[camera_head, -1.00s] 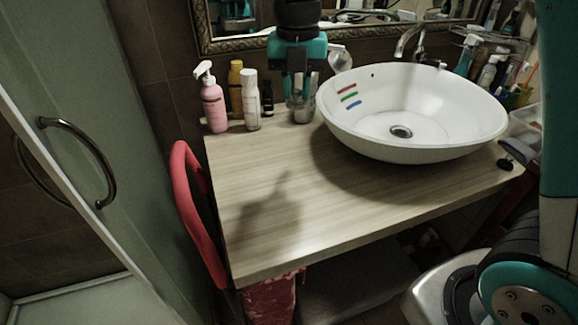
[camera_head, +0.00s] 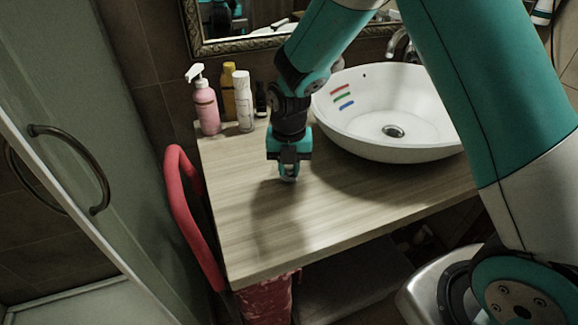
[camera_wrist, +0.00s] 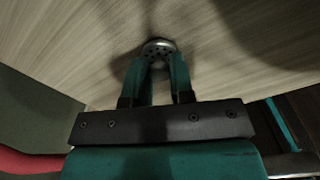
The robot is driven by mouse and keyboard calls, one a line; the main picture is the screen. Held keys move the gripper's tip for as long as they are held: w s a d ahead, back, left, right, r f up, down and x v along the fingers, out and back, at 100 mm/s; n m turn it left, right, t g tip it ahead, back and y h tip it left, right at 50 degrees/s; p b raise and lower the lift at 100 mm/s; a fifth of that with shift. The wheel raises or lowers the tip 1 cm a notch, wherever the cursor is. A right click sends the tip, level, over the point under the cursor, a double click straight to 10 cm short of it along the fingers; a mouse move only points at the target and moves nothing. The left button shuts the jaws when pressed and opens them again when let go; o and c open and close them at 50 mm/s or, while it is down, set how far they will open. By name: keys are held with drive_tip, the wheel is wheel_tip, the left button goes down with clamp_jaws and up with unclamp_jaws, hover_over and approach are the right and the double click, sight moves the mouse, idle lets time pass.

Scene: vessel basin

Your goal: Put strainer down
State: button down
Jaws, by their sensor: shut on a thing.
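The strainer (camera_wrist: 158,45) is a small round metal piece with dark holes, seen in the wrist view between my fingertips. My gripper (camera_wrist: 157,65) is shut on it. In the head view my gripper (camera_head: 288,172) points down low over the wooden counter (camera_head: 330,215), left of the basin, with the strainer (camera_head: 289,178) showing as a small pale piece at the fingertips. I cannot tell whether the strainer touches the counter. The white basin (camera_head: 385,135) has a round drain (camera_head: 393,131) and red, green and blue marks on its inner wall.
A pink pump bottle (camera_head: 207,108), a yellow bottle (camera_head: 229,92), a white bottle (camera_head: 243,100) and a dark bottle (camera_head: 261,98) stand at the back left of the counter. A red chair-like frame (camera_head: 180,205) stands by the left edge. The front left of the counter is clear.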

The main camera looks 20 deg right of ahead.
drive_tip(key=shift+f, duration=0.3)
drive_tip(key=shift+f, duration=0.15)
drive_tip(key=c, duration=1)
unclamp_jaws()
